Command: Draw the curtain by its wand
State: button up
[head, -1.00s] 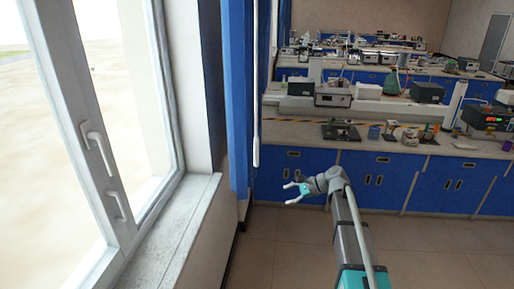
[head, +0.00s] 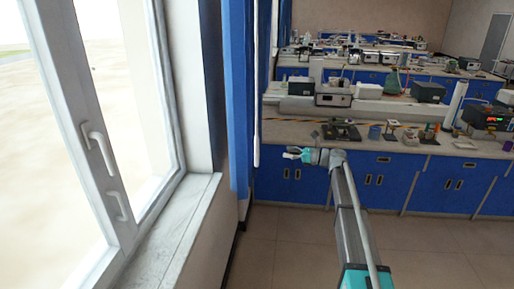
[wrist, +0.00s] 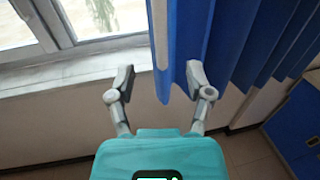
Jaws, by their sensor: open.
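The blue curtain (head: 238,100) hangs gathered beside the window. Its pale wand (head: 257,90) hangs upright along the curtain's right side in the head view. My gripper (head: 290,154) is open and empty, a little to the right of the wand's lower part, with its fingers toward it. In the wrist view the curtain (wrist: 185,45) fills the upper right, and the wand (wrist: 158,35) shows at its left edge. The wand lies between the open fingers of my gripper (wrist: 160,80) in the picture, seemingly beyond the tips. The exact distance is unclear.
The window (head: 110,130) and its stone sill (head: 165,235) are at the left. A lab bench (head: 400,145) with blue cupboards and several instruments stands behind my arm. The floor (head: 290,250) is clear in front of it.

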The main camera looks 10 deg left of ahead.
aim_at(256, 146)
jog(key=x, duration=1.3)
jog(key=shift+w+a, duration=0.1)
jog(key=shift+a, duration=0.25)
grip_shut()
